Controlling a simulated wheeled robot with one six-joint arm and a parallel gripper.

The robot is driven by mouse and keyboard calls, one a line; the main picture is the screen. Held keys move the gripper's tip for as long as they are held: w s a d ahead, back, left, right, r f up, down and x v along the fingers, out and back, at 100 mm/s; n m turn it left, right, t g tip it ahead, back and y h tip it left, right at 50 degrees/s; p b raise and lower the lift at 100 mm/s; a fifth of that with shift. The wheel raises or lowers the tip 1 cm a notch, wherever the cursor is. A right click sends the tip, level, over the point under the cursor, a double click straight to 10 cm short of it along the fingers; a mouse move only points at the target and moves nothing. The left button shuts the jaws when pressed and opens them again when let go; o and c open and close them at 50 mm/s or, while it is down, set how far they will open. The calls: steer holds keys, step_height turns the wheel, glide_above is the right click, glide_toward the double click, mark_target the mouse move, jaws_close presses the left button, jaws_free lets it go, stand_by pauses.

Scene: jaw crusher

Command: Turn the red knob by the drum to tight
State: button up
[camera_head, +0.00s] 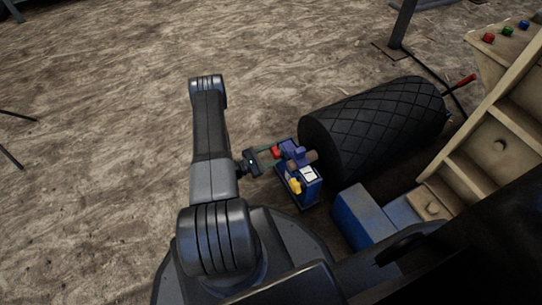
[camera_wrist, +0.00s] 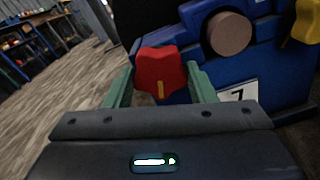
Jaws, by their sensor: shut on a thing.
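The red knob (camera_wrist: 160,73) is lobed and has a yellow mark near its lower edge in the wrist view. My gripper (camera_wrist: 161,88) has its two green fingers on either side of the knob, shut on it. In the head view the red knob (camera_head: 276,152) shows small at the blue drum mount, with my gripper (camera_head: 268,155) reaching it from the left. The black drum (camera_head: 375,125) with a crossed-groove surface lies to the right of the mount. The knob's base is hidden behind the knob itself.
A beige frame (camera_head: 500,143) stands to the right.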

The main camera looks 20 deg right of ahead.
steer(key=shift+m, duration=1.2)
steer(key=o, duration=1)
steer(key=shift+a, duration=0.1)
steer(key=a+p, duration=0.1)
steer(key=a, duration=0.3)
steer(key=a+p, duration=0.1)
steer(key=a, duration=0.4)
steer(key=s+a+p, duration=0.1)
steer(key=a, duration=0.3)
steer(key=shift+a, duration=0.3)
steer(key=shift+w+d+b, duration=0.15)
steer(key=shift+d+b, duration=0.4)
steer(key=shift+d, duration=1.7)
steer(key=shift+w+d+b, duration=0.2)
steer(key=shift+d+b, duration=0.35)
steer(key=shift+d, duration=1.75)
steer(key=shift+w+d+b, duration=0.15)
steer(key=shift+d+b, duration=0.4)
steer(key=shift+d, duration=1.7)
